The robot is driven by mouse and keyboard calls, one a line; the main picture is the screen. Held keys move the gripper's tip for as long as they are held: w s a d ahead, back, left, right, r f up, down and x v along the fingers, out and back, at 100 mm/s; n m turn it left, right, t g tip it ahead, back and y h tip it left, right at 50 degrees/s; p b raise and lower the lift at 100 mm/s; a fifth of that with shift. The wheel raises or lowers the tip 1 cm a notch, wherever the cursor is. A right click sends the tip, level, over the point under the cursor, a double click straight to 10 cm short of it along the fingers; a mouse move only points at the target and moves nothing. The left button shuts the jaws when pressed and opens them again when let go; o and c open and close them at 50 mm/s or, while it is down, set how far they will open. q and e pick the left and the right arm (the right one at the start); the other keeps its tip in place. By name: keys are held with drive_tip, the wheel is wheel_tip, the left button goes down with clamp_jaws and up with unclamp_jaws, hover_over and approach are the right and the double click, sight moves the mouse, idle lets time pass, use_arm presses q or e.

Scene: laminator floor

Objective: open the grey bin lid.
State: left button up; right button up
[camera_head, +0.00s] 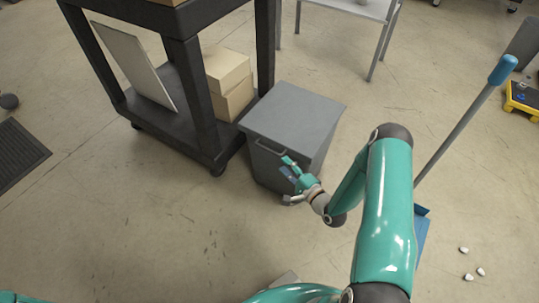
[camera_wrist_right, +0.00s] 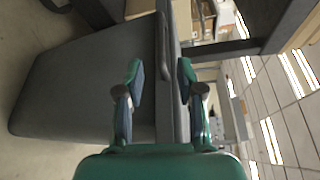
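The grey bin (camera_head: 265,172) stands on the floor, and its flat grey lid (camera_head: 297,112) is shut. A bar handle (camera_head: 268,148) is on the front near the lid's edge. My right gripper (camera_head: 287,178) is in front of the bin, a little below and right of the handle. In the right wrist view the bin (camera_wrist_right: 75,85) looks turned on its side. The two fingers of my right gripper (camera_wrist_right: 160,82) are apart with nothing held between them. The handle (camera_wrist_right: 163,45) shows beyond the fingertips. My left gripper is not in view.
A dark wheeled cart (camera_head: 205,100) with cardboard boxes (camera_head: 228,72) and a leaning panel stands left of the bin. A blue-tipped pole (camera_head: 460,122) rises at right. Small white pieces (camera_head: 468,276) lie on the floor at lower right.

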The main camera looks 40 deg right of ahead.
sight(272, 152)
drive_tip(key=w, duration=0.3)
drive_tip(key=w+b, duration=0.1)
drive_tip(key=w, duration=0.4)
drive_tip(key=shift+w+f, duration=0.3)
drive_tip(key=shift+f, duration=0.05)
clamp_jaws()
